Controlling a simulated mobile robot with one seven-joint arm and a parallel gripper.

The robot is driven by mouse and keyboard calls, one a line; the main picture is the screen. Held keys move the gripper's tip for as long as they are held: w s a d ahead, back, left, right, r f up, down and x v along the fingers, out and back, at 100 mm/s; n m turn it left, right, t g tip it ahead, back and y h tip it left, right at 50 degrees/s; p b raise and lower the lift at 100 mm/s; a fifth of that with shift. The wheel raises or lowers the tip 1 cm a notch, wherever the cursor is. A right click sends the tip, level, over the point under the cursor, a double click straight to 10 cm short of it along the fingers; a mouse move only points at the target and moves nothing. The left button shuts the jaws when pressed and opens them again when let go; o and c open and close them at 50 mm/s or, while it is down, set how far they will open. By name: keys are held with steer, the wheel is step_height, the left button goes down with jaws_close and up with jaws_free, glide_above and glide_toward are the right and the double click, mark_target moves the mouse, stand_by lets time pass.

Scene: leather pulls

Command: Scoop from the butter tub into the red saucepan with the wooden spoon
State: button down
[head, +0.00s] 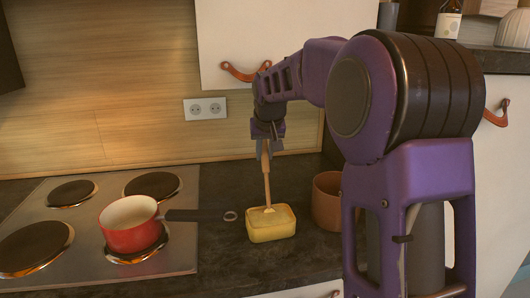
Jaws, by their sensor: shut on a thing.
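My gripper (266,144) is shut on the wooden spoon (267,182) and holds it upright, handle up. The spoon's lower end reaches down into the yellow butter tub (271,231) on the dark counter; how deep it sits is hard to tell. The red saucepan (133,238), cream inside, stands on the front right burner of the hob, left of the tub. Its dark handle (196,215) points right toward the tub. My gripper is above the tub and to the right of the saucepan.
A brown pot (328,202) stands just right of the tub, partly behind my arm. A small ring (230,216) lies by the pan handle's end. The steel hob (95,265) has other burners, empty. A white cabinet with a leather pull (244,72) hangs above.

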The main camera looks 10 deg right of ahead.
steer(key=shift+s, duration=0.45)
steer(key=shift+r, duration=0.1)
steer(key=shift+r+p, duration=3.7)
steer(key=shift+r, duration=0.75)
steer(key=shift+s, duration=0.1)
